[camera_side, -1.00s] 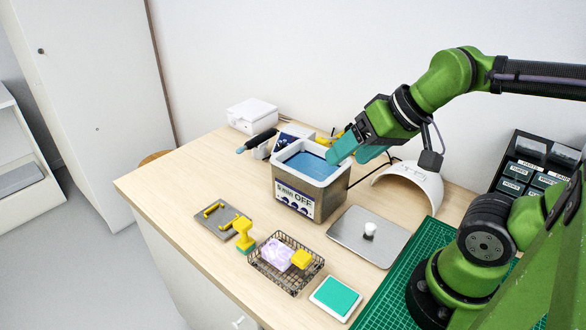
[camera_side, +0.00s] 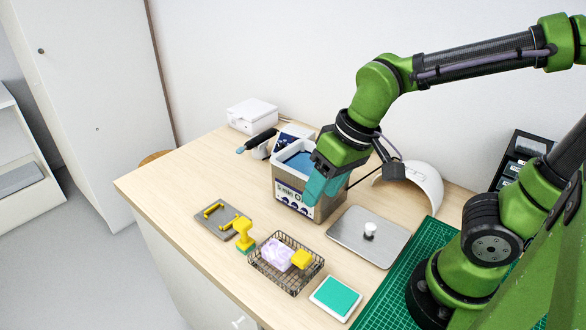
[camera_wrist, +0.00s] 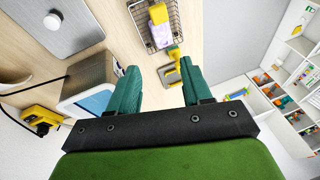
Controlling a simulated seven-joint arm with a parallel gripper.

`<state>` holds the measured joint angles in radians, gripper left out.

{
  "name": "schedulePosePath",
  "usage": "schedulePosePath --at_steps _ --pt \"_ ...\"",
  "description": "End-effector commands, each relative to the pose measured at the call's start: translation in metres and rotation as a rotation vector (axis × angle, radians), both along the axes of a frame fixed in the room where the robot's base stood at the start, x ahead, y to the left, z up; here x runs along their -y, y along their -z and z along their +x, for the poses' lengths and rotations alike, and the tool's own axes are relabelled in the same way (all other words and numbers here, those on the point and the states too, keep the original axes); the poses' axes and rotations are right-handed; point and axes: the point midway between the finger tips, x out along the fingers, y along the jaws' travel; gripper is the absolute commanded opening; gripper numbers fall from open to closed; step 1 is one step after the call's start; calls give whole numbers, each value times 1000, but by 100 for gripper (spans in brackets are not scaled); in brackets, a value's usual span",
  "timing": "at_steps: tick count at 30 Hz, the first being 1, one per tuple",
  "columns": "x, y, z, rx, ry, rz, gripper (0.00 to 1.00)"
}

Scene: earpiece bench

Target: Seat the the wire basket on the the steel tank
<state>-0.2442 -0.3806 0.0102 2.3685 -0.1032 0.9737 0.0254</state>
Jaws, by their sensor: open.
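The wire basket (camera_side: 268,273) stands on the bench in front of the steel tank. It holds a pale purple-white piece (camera_side: 277,255) and a yellow block (camera_side: 301,259). The steel tank (camera_side: 292,205), open on top with blue liquid inside, stands behind it. My gripper (camera_side: 316,192) is open and empty, its teal fingers pointing down in front of the tank's right side and hiding part of it. In the wrist view, the basket (camera_wrist: 144,35) is at the top, beyond my spread fingers (camera_wrist: 158,90), and the tank (camera_wrist: 88,85) is at the left.
A flat steel lid (camera_side: 350,250) with a white knob lies right of the tank. A teal pad (camera_side: 336,297), a yellow-handled stamp (camera_side: 243,233) and a grey plate with yellow brackets (camera_side: 213,226) lie near the basket. A white arched shell (camera_side: 425,180) stands behind the lid.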

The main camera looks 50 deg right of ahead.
Motion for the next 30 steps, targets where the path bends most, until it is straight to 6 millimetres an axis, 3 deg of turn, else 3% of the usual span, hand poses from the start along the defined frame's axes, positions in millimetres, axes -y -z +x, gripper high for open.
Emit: schedulePosePath --at_steps 3,9,17,30 --pt "-25 24 5 -133 -92 -78 49" --pt "-44 45 11 -254 -148 -182 49" --pt "-40 52 13 -278 -116 -211 49" --pt "-40 115 12 -279 -115 -210 49"
